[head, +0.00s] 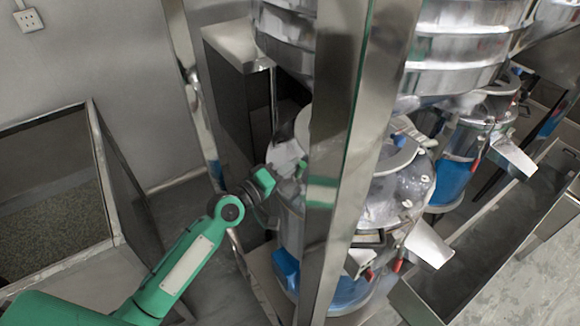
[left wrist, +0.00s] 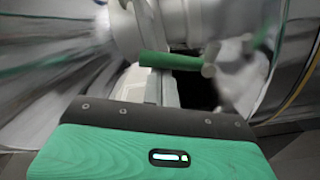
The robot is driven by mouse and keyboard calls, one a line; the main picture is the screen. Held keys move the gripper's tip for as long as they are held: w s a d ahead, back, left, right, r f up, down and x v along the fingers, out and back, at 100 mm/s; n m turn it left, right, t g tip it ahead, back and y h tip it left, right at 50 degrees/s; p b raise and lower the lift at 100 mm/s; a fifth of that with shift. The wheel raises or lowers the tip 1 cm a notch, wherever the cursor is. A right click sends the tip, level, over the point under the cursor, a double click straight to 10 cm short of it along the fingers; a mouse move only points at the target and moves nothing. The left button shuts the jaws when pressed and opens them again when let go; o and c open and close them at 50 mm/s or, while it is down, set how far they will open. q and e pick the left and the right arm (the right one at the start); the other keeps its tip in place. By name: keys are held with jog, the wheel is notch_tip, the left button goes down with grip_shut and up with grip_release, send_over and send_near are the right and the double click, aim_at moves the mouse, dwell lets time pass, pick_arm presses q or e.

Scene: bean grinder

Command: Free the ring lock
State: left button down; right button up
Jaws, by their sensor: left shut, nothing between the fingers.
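The near grinder (head: 400,195) has a round metal body with a blue lower part, under a large banded steel cylinder (head: 455,50). My left gripper (head: 272,178) is shut and empty at the left side of this grinder, close to its pale metal fittings. Whether it touches them I cannot tell. In the left wrist view, a green bar (left wrist: 170,61) with a grey end lies across a dark gap in front of the wrist, with curved metal on both sides. I cannot pick out the ring lock with certainty. My right gripper is in neither view.
A steel post (head: 345,150) stands in front of the near grinder and hides part of it. A second grinder (head: 465,150) stands behind to the right. A long metal trough (head: 480,255) runs at the right. An open bin (head: 50,200) stands at the left.

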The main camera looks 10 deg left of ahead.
pick_arm(q)
jog(key=shift+s+d+f+m+b, duration=0.1)
jog(key=shift+s+d+m+b, duration=0.1)
jog(key=shift+m+b, duration=0.25)
jog(key=shift+s+d+f+m+h+b, duration=0.15)
jog(key=shift+s+d+m+b, duration=0.05)
jog(key=shift+m+b, duration=0.4)
jog(key=shift+s+d+f+m+h+b, duration=0.15)
jog(key=shift+m+b, duration=0.25)
jog(key=shift+m, duration=0.25)
jog(key=m, duration=0.1)
jog(key=m+b, duration=0.1)
jog(key=s+d+m+b, duration=0.1)
jog(key=shift+f+m+h, duration=0.3)
jog(key=shift+m, duration=0.1)
jog(key=m, duration=0.1)
jog(key=m+b, duration=0.1)
jog(key=d+f+m+b, duration=0.1)
jog(key=shift+s+m, duration=0.4)
jog(key=shift+s+d+f+m+g+h+b, duration=0.15)
jog(key=shift+f+m+b, duration=0.1)
jog(key=shift+m, duration=0.35)
jog(key=shift+f+m+g+h+b, duration=0.1)
jog(key=shift+m+b, duration=0.2)
jog(key=shift+m, duration=0.3)
jog(key=shift+s+d+f+m+g+h+b, duration=0.15)
jog(key=shift+f+m+b, duration=0.1)
jog(key=shift+m, duration=0.35)
jog(key=shift+r, duration=0.1)
